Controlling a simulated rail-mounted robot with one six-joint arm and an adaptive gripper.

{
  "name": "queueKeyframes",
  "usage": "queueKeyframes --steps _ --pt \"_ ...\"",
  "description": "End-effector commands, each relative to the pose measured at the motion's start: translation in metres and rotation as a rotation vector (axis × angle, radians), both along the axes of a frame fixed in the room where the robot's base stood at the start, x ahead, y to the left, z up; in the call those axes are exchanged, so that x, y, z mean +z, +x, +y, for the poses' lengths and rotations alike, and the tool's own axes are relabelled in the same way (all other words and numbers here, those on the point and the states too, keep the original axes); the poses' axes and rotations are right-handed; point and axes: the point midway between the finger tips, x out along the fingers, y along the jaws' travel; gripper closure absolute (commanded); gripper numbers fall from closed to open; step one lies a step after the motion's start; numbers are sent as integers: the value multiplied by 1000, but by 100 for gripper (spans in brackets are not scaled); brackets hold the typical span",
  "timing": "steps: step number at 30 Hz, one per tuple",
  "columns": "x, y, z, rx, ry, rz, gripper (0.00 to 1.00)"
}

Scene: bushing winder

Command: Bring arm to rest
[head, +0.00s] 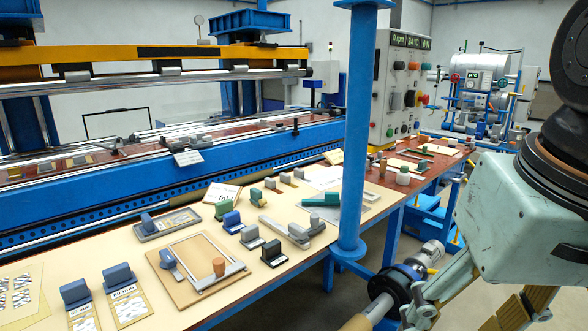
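My gripper (465,314) hangs at the lower right of the head view, below a pale green, scuffed housing (520,215) and a black round joint (560,160). Its two fingers spread apart, with floor showing between them. The picture's bottom edge cuts off part of the fingers. I see nothing held between them. The gripper is in front of and to the right of the long workbench (190,255).
A blue post (355,130) stands between the bench and my arm. A motor with a black flange (395,285) is close left of the gripper. The bench holds stamps, a framed board (190,285) and a control cabinet (405,85). Floor is open at lower right.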

Motion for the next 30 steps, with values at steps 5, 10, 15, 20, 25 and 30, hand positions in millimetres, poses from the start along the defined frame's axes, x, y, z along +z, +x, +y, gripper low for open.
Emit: queueKeyframes --steps 5,10,15,20,25,30 --pt "2 -17 -3 35 -35 -46 47" --pt "2 -28 -6 59 -59 -80 47" --pt "2 -33 -7 71 -72 -94 47" --pt "2 -34 -7 73 -74 -96 47" --pt "2 -34 -7 73 -74 -96 47" --pt "2 -34 -7 72 -73 -96 47"
